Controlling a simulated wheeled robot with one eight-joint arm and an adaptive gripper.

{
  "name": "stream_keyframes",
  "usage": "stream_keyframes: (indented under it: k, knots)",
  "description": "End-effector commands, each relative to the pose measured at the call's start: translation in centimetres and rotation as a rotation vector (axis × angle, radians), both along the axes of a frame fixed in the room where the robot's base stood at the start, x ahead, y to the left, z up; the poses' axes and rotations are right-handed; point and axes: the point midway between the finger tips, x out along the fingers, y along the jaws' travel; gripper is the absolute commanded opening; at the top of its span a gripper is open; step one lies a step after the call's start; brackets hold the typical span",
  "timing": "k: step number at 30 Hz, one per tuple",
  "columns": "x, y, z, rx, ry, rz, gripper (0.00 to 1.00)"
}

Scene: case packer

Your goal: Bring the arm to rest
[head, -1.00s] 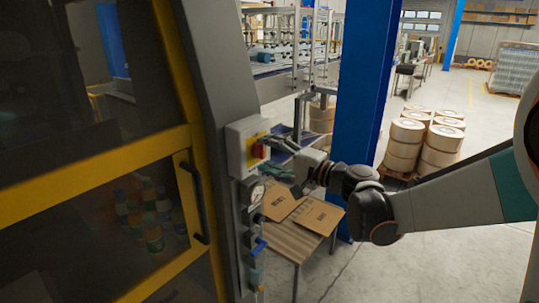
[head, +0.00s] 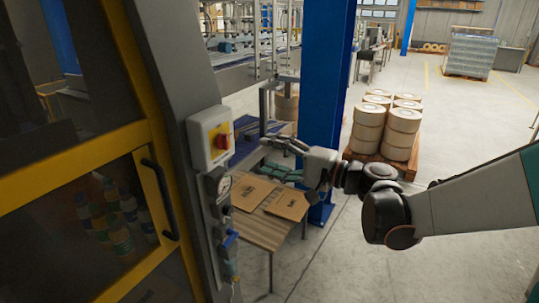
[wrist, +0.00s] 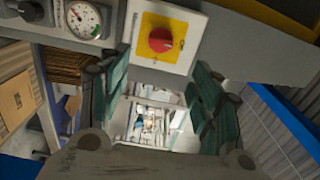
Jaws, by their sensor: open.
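My gripper (head: 270,158) is open and empty, held out in front of the machine to the right of its switch box. In the wrist view its two green-padded fingers (wrist: 160,100) stand wide apart with nothing between them. The red rotary switch (head: 222,142) on its yellow plate sits on the light grey box (head: 197,147) on the machine's post. In the wrist view the red knob (wrist: 161,40) is ahead of the fingers, apart from them. My arm reaches in from the right of the head view.
A pressure gauge (head: 217,182) and blue-handled valves hang below the box. A wooden table (head: 258,232) with flat cardboard (head: 287,203) stands under my gripper. A blue column (head: 325,95) rises just behind it. Stacked rolls (head: 400,135) stand on a pallet; the floor at right is open.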

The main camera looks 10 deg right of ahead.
Motion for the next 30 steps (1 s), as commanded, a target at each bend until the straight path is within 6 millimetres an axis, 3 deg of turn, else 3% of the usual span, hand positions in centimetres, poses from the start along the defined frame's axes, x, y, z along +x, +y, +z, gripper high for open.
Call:
stream_keyframes:
  k: [8,16,21,30]
  knots:
    - [-1.1,0.9,-1.0,-0.075,0.024,0.005,0.58]
    - [-7.1,2.2,-6.4,-0.489,0.119,0.007,0.58]
    - [-11.4,0.5,-8.9,-0.771,0.139,0.000,0.58]
    - [-18.8,-4.7,-10.5,-1.221,0.097,0.011,0.58]
